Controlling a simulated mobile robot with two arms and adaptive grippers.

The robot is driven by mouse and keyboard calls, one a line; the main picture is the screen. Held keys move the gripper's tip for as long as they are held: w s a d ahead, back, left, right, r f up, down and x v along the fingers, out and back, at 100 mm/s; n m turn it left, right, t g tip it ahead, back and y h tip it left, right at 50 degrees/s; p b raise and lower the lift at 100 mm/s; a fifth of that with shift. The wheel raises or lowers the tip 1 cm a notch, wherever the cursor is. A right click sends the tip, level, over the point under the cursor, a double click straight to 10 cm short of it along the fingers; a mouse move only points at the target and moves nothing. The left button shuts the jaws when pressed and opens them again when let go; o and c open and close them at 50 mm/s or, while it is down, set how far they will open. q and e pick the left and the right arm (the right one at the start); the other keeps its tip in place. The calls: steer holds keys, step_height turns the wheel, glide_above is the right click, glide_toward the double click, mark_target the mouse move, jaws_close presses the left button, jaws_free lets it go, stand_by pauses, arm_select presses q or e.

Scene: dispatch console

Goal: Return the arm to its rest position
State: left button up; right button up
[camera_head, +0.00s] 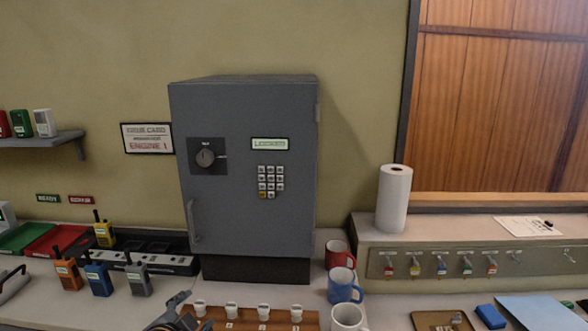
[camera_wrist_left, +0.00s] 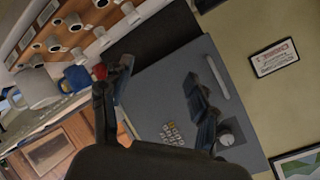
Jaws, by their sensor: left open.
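My right gripper is not in view.
Red, blue (camera_head: 345,285) and white mugs stand right of the wooden board (camera_head: 225,322). Orange, blue and grey radios (camera_head: 98,280) stand at the left. A paper roll (camera_head: 394,200) stands on the raised shelf above a row of hanging keys.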

arm_select(q)
steer(key=s+f+n+g, duration=0.45)
steer(key=s+f, duration=0.45)
steer(key=s, duration=0.6)
steer(key=s+f+n+g, duration=0.45)
steer(key=s+f, duration=0.55)
steer(key=s, duration=0.4)
step_height(320, 180, down, 28)
steer(key=s+m+g+b, duration=0.1)
steer(key=s+g+b, duration=0.1)
steer(key=s+a+f+b, duration=0.1)
steer(key=s+a+f, duration=0.1)
steer(key=s+f, duration=1.5)
steer(key=shift+a+f+g, duration=0.3)
steer(key=shift+f+g, duration=0.1)
steer(key=shift+f, duration=0.05)
